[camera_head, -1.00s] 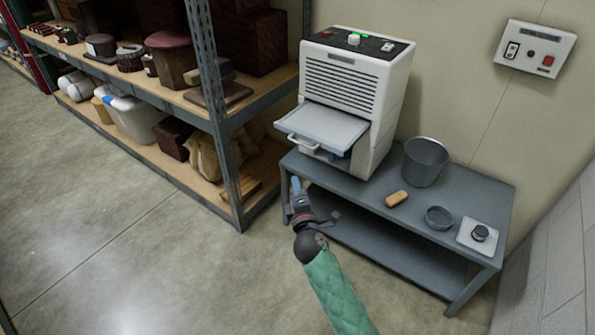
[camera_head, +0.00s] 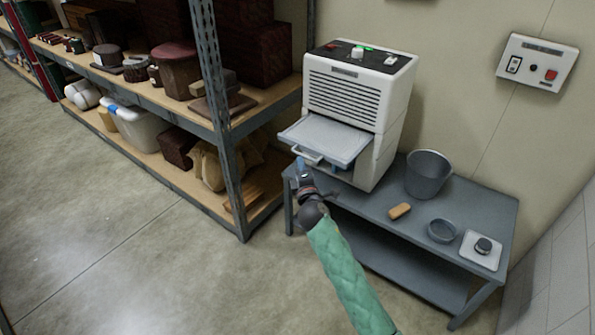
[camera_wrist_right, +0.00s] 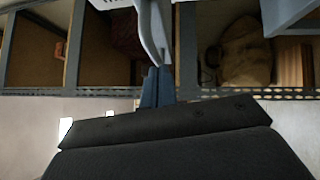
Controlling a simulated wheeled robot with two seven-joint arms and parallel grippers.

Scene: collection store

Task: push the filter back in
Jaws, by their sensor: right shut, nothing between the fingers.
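The filter (camera_head: 325,138) is a flat pale grey panel that sticks out of the front of a white slatted machine (camera_head: 340,96), with a white loop handle (camera_head: 307,155) on its front edge. My right gripper (camera_head: 300,163) is just below and in front of that handle, its blue fingers pointing up, shut and empty. In the right wrist view the shut fingers (camera_wrist_right: 157,87) are close to the pale curved handle (camera_wrist_right: 153,35); whether they touch it I cannot tell. My left gripper is not in view.
The machine stands on a grey metal table (camera_head: 370,205) with a bucket (camera_head: 428,174), a sponge (camera_head: 399,211), a small bowl (camera_head: 441,231) and a white pad with a dark knob (camera_head: 482,248). A loaded shelf rack (camera_head: 228,150) is close on the left. The floor in front is clear.

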